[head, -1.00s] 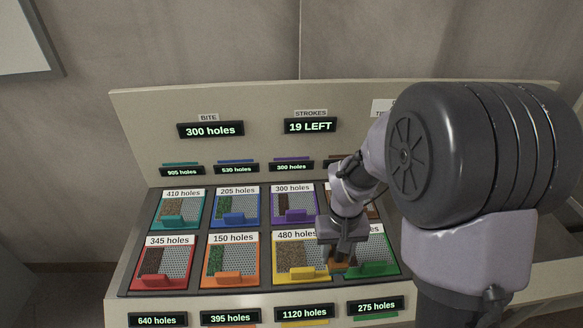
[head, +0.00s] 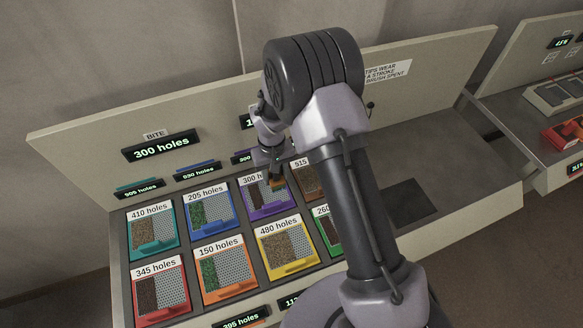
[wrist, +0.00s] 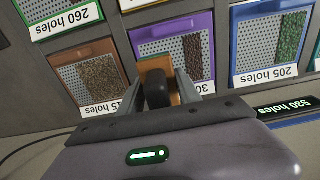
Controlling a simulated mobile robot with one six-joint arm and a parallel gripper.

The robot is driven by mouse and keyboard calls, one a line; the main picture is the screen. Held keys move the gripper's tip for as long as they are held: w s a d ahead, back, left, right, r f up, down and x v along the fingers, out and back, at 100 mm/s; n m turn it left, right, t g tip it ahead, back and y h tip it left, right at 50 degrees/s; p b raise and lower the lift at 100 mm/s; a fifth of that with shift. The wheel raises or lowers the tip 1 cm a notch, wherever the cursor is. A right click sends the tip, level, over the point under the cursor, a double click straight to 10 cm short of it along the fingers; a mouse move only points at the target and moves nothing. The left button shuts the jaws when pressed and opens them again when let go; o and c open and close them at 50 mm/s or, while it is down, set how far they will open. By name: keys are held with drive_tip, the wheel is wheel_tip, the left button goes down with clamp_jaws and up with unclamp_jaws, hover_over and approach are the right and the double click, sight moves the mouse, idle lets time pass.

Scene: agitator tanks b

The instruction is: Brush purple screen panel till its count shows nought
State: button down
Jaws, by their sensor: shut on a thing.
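The purple screen panel (head: 283,202) is in the back row, its label partly hidden and reading 300. Its dark-clogged strip and pale perforated mesh also show in the wrist view (wrist: 160,44). My gripper (head: 273,172) is shut on a brush with an orange-brown body and black part (wrist: 158,92). The brush is at the purple panel's label side and covers part of the label and screen. I cannot tell whether it touches the mesh. The purple panel's small display (head: 243,157) is partly hidden behind my arm.
A bite display (head: 162,147) reads 300 holes; the strokes display beside it is mostly covered by my arm. Neighbouring panels are blue (head: 229,230), brown, yellow (head: 290,268) and green. A dark recess (head: 408,200) lies right of the panels. Another bench (head: 545,100) stands at far right.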

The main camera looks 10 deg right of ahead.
sight(267, 194)
drive_tip(key=shift+w+a, duration=0.15)
drive_tip(key=shift+w, duration=0.2)
drive_tip(key=shift+s, duration=0.4)
drive_tip(key=shift+f+b, duration=2.05)
drive_tip(key=shift+f, duration=0.1)
drive_tip(key=shift+f+b, duration=0.65)
drive_tip(key=shift+b, duration=0.05)
drive_tip(key=shift+s+a+b, duration=0.2)
drive_tip(key=shift+a+b, duration=0.1)
drive_tip(key=shift+a, duration=0.75)
drive_tip(key=shift+s+a+r, duration=0.1)
drive_tip(key=shift+s+a, duration=0.1)
drive_tip(key=shift+a, duration=0.2)
